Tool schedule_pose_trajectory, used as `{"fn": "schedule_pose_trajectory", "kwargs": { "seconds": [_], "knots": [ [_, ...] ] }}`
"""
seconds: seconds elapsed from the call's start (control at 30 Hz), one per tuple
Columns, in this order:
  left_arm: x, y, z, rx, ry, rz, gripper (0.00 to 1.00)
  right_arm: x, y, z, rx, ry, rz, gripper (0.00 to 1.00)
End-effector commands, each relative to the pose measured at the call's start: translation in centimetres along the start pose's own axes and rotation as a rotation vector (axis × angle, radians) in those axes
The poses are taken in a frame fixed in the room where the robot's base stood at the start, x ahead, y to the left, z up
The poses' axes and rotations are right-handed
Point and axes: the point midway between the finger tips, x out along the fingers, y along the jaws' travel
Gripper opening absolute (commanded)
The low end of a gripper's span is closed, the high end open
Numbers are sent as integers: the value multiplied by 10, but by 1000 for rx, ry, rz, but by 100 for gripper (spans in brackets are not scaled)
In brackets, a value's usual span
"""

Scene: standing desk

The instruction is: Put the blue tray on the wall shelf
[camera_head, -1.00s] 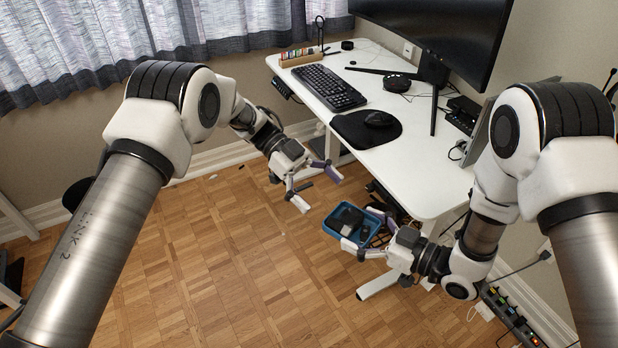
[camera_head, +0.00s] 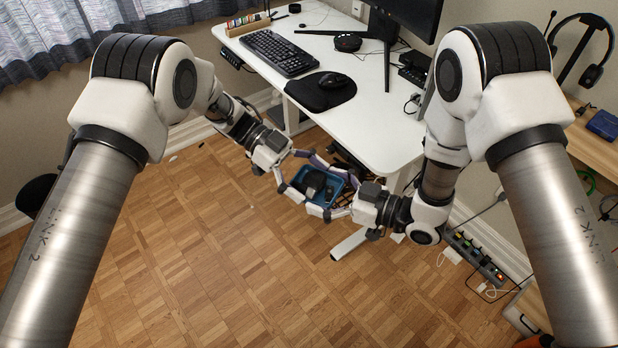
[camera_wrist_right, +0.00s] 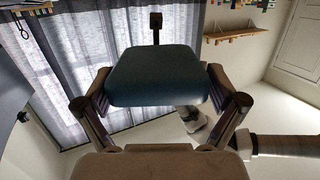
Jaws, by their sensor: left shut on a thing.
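The blue tray (camera_head: 331,200) is between my two grippers, off the desk's near edge and over the floor. Dark objects lie in it; I cannot tell what they are. My left gripper (camera_head: 302,172) is shut on the tray's left side. My right gripper (camera_head: 338,198) has its fingers on the tray's right side. In the right wrist view the tray's underside (camera_wrist_right: 165,76) fills the space between the fingers, which touch its edges. A wooden wall shelf (camera_wrist_right: 235,33) shows at the upper right of that view.
The white desk (camera_head: 370,125) holds a keyboard (camera_head: 279,53), a mouse on a black pad (camera_head: 318,95) and a monitor. A wooden surface (camera_head: 592,140) with a blue box (camera_head: 603,125) is at the right, below headphones (camera_head: 592,72). A power strip (camera_head: 475,258) lies by the wall. The front floor is clear.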

Motion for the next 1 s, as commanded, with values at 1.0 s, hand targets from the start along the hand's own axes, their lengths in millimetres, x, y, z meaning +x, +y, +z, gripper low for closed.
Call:
{"fn": "schedule_pose_trajectory", "kwargs": {
  "seconds": [1.0],
  "knots": [
    [0,0,0,-1,0,1,52,-118,1,0,3,1,4,100]
  ]
}}
